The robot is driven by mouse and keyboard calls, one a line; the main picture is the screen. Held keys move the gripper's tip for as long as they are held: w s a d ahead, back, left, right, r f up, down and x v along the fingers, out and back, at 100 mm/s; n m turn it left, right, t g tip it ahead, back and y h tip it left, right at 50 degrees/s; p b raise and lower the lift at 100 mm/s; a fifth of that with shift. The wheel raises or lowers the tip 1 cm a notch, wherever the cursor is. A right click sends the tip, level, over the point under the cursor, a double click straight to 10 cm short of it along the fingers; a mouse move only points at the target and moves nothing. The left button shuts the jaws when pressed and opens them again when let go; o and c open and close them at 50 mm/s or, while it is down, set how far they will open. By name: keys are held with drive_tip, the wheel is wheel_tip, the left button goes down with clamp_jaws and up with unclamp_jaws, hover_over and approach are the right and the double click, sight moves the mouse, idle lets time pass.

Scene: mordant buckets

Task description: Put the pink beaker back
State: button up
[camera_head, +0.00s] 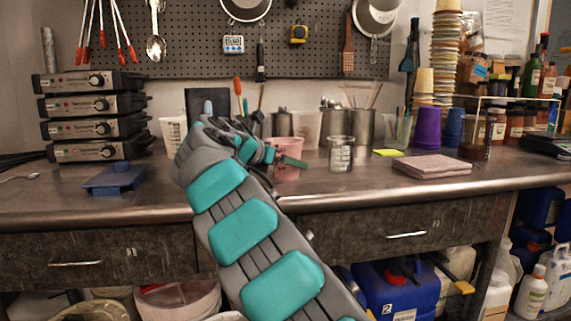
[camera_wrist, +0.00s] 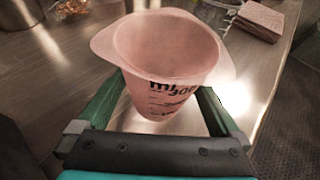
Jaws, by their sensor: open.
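The pink beaker (camera_head: 287,171) stands upright on the metal counter, partly hidden behind my gripper in the head view. In the wrist view the pink beaker (camera_wrist: 168,48) shows its wide rim, pouring lip and black ml markings, and it looks empty. My gripper (camera_head: 284,158) is at the beaker. In the wrist view my gripper (camera_wrist: 160,103) is open, with one green finger on each side of the beaker. I cannot tell whether either finger touches it.
A clear beaker (camera_head: 341,154) stands just right of the pink beaker. Metal canisters (camera_head: 282,124) line the back. A blue device (camera_head: 113,179) sits left. The counter's front edge (camera_head: 400,191) is near.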

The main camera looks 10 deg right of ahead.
drive_tip(key=v, duration=0.7)
drive_tip(key=shift+r, duration=0.1)
drive_tip(key=shift+s+a, duration=0.2)
